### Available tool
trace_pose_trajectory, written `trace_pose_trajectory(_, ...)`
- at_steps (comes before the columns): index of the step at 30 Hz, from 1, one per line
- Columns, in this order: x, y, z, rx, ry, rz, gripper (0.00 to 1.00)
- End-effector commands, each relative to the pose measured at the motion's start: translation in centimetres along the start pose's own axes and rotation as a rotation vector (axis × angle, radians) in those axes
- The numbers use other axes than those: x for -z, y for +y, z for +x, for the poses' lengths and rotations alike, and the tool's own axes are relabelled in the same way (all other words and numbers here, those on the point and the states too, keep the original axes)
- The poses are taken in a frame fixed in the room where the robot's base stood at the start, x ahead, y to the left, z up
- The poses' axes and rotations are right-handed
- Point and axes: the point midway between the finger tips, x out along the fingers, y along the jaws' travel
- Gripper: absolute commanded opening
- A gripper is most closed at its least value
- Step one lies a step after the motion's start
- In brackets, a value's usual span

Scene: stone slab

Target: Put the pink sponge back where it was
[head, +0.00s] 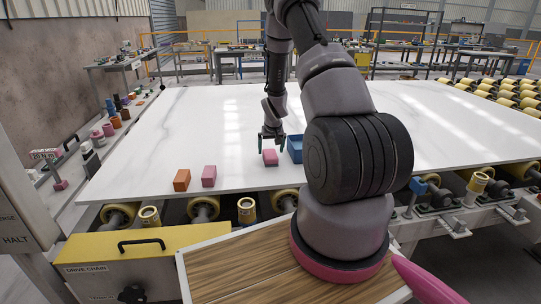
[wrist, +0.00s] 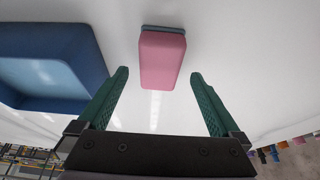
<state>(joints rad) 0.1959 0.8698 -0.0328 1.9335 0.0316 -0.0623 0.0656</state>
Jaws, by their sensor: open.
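A pink block (head: 270,157), which looks like the pink sponge, stands on the white slab (head: 400,130) just below my gripper (head: 272,143). The wrist view shows the pink block (wrist: 162,60) with a thin grey-blue layer along one end. My gripper (wrist: 159,76) is open, with its green fingers either side of the block's line and nothing held. I cannot tell how high the fingertips are above the slab. A second pink block (head: 209,176) stands further left, near the slab's front edge.
A blue open box (head: 295,149) stands close to the right of the block; it also shows in the wrist view (wrist: 90,50). An orange block (head: 182,180) stands beside the second pink block. The slab's middle is clear.

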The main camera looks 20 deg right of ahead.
Motion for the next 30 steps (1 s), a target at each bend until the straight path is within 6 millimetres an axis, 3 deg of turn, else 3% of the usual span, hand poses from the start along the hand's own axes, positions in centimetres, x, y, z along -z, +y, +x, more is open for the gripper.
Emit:
trace_pose_trajectory(3,0.1,0.0,-2.9,0.0,0.002,0.0,1.0)
trace_pose_trajectory(9,0.0,0.0,-6.3,0.0,0.001,0.0,1.0)
trace_pose_trajectory(20,0.3,-0.3,-8.9,0.003,0.006,0.004,1.0)
trace_pose_trajectory(23,1.1,-0.9,-11.7,0.012,0.018,0.013,1.0)
trace_pose_trajectory(30,2.0,-3.1,-22.6,0.052,0.052,0.053,1.0)
